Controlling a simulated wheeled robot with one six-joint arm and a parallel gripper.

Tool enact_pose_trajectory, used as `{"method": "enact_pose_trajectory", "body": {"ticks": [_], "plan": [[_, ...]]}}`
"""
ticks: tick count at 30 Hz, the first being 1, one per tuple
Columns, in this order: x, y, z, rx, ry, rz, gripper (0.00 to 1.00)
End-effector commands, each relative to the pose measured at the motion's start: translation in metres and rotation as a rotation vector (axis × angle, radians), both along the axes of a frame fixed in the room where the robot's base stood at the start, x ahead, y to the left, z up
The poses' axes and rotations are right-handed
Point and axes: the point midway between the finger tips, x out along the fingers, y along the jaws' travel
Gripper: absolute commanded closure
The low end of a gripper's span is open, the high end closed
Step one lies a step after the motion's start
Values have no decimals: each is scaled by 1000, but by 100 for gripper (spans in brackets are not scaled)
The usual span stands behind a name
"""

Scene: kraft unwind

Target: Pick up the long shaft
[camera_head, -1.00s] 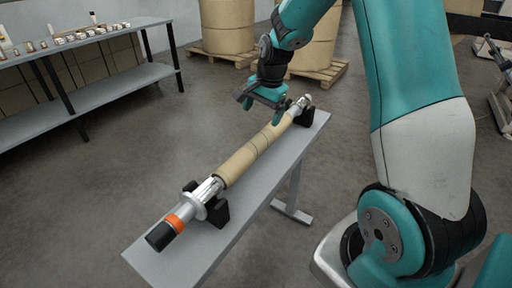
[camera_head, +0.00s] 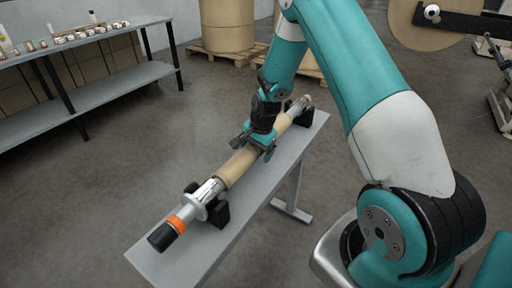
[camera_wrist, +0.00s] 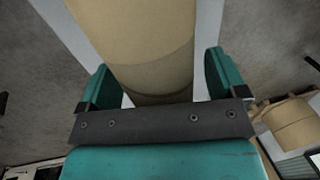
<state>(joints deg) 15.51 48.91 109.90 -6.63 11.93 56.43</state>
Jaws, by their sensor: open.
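The long shaft (camera_head: 209,191) lies along a narrow grey table, with a tan cardboard core around its middle and a black and orange near end. It rests on black cradles (camera_head: 217,212) near its two ends. My gripper (camera_head: 259,148) is over the middle of the tan core, pointing down. In the wrist view my gripper (camera_wrist: 165,88) is open, its two teal fingers on either side of the tan core (camera_wrist: 140,40). The core lies between them with gaps visible at the sides. Whether the fingers touch it I cannot tell.
The narrow table (camera_head: 166,264) stands on bare floor. A grey shelf (camera_head: 100,98) with small items is at the left. Large brown rolls (camera_head: 227,25) on pallets (camera_head: 222,56) stand behind. Another brown roll (camera_head: 420,30) is at upper right.

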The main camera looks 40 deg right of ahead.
Motion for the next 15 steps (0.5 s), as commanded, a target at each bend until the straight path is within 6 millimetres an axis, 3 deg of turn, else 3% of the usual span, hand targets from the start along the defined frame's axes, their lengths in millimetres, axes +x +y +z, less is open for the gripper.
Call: {"method": "enact_pose_trajectory", "body": {"ticks": [5, 15], "plan": [[0, 0, 0, 0, -1, 0, 10], [2, 0, 2, 0, -5, 1, 81]]}}
